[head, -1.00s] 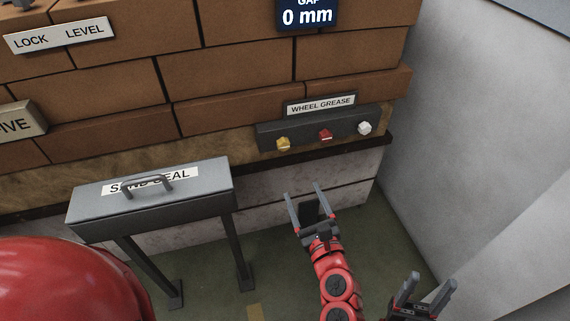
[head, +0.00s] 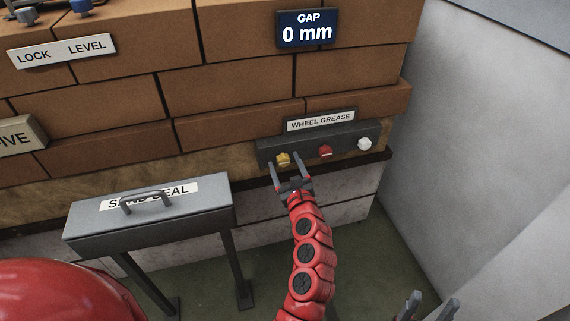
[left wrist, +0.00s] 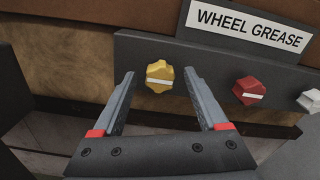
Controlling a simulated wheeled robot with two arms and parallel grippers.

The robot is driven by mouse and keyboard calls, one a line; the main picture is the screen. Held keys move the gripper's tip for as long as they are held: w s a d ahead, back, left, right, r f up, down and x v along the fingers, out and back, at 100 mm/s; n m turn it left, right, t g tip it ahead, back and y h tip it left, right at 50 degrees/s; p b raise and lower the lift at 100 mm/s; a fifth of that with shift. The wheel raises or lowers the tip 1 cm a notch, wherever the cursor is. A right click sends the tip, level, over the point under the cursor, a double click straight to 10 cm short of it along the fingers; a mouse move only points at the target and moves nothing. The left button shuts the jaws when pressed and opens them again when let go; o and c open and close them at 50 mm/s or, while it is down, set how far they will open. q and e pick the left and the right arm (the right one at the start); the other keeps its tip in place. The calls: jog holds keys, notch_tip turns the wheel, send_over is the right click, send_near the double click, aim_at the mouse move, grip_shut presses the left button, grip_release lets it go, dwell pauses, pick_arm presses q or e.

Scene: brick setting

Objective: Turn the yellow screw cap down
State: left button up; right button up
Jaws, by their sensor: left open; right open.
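The yellow screw cap (head: 283,159) is the leftmost of three caps on a dark panel (head: 343,139) labelled WHEEL GREASE. In the left wrist view the yellow cap (left wrist: 160,76) has a pale stripe lying roughly level across it. My left gripper (head: 286,165) is open, with its fingers pointing at the yellow cap. In the left wrist view the cap shows between the fingertips (left wrist: 160,78), and no finger visibly touches it. My right gripper (head: 428,305) is open and empty at the bottom right, cut off by the picture edge.
A red cap (head: 325,150) and a white cap (head: 364,144) sit to the right on the same panel. A grey SAND SEAL box (head: 150,222) on legs stands to the left. A GAP display (head: 306,29) reads 0 mm. A pale wall (head: 480,140) closes the right side.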

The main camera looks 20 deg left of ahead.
pick_arm(q)
jog(key=shift+w+a, duration=0.1)
jog(key=shift+w, duration=0.05)
jog(key=shift+c, duration=0.2)
grip_shut()
dwell(0.3)
